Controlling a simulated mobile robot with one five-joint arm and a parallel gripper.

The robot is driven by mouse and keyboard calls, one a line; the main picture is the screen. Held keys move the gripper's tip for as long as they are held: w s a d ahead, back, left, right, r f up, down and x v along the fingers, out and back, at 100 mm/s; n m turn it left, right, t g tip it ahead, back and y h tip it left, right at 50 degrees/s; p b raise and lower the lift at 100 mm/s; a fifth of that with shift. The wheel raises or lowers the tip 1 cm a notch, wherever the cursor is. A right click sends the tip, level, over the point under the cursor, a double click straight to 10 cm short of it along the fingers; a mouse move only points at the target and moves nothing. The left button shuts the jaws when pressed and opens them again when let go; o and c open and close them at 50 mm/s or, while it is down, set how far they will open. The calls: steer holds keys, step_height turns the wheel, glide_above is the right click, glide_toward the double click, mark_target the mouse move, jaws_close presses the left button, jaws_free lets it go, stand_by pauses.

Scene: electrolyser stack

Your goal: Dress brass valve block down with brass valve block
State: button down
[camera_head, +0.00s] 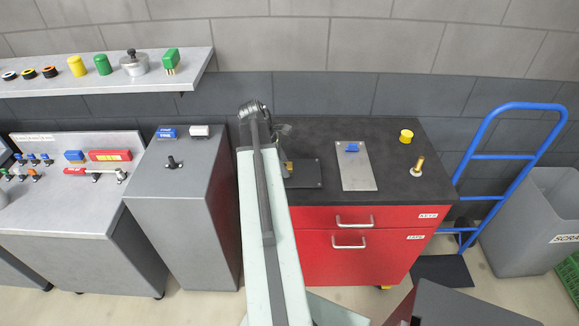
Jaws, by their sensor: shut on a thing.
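My gripper (286,153) is at the left end of the dark cabinet top, partly hidden behind my own arm. It is shut on a small brass piece, the brass valve block (289,167), of which only a sliver shows. The block is at the left part of a black plate (306,175); I cannot tell whether it touches the plate. A second brass piece (419,164) stands upright on a pale round base (416,172) at the right of the cabinet top, apart from my gripper.
The red-drawered cabinet (320,252) also bears a grey plate (358,177) with a blue part (352,147) and a yellow cylinder (406,136). A grey cabinet (180,190) stands left, a blue hand truck (487,155) and grey bin (540,225) right. A shelf (100,84) hangs upper left.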

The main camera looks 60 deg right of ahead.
mark_target(303, 173)
steer(key=shift+w+a+f, duration=0.1)
steer(key=shift+w, duration=0.05)
steer(key=shift+s+d, duration=0.35)
steer(key=shift+s, duration=0.25)
steer(key=shift+s+d, duration=0.3)
steer(key=shift+s, duration=0.3)
steer(key=shift+s, duration=0.15)
steer(key=shift+s+d, duration=0.3)
steer(key=shift+s, duration=0.35)
steer(key=shift+s+d, duration=0.25)
steer(key=shift+s, duration=0.4)
